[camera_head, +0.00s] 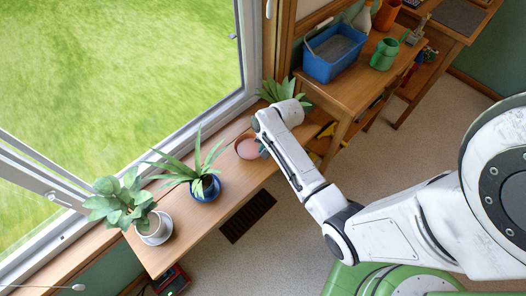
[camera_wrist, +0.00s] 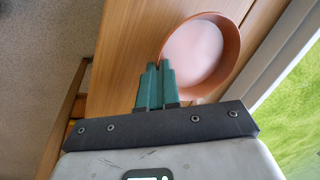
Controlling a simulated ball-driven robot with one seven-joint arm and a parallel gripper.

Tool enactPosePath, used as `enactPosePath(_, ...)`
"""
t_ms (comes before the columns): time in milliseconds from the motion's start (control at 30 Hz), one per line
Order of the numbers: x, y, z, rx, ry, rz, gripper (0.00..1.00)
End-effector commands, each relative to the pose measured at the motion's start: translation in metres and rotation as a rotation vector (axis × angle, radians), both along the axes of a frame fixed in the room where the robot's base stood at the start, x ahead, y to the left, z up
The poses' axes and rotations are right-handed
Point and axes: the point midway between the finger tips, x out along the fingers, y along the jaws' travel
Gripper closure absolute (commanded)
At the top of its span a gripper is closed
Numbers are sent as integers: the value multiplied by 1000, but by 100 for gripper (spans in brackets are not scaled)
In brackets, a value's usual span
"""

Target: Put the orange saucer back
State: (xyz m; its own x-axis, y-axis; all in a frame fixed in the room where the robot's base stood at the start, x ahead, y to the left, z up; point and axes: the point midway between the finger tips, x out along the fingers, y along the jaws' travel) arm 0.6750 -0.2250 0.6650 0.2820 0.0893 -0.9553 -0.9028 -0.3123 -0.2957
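The orange saucer (camera_head: 245,148) is a shallow round dish with a raised terracotta rim and a paler pinkish floor. In the head view it is at the wooden window shelf, partly hidden by my arm's end. In the wrist view the saucer (camera_wrist: 196,55) fills the upper middle, over wood. My gripper (camera_wrist: 159,66) has green fingers nearly together at the saucer's left rim, with the rim edge between the tips. It looks shut on that rim. I cannot tell whether the saucer touches the shelf. In the head view the fingers are mostly hidden by my wrist.
On the shelf (camera_head: 177,232) stand a plant in a blue pot (camera_head: 206,190) and a plant in a pale pot (camera_head: 155,228). Another plant (camera_head: 287,93) is behind my wrist. A wooden table holds a blue bin (camera_head: 334,56) and a green watering can (camera_head: 385,54). The window borders the shelf.

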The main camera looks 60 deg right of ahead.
Motion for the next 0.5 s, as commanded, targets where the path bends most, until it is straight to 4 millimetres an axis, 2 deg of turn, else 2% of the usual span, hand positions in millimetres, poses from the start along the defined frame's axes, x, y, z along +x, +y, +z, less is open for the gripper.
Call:
enactPosePath(100, 7, -1, -9, 1, 1, 0, 100)
enactPosePath(300, 5, -1, -35, 1, 1, -1, 100)
enactPosePath(500, 6, -1, -37, -1, -1, 0, 100)
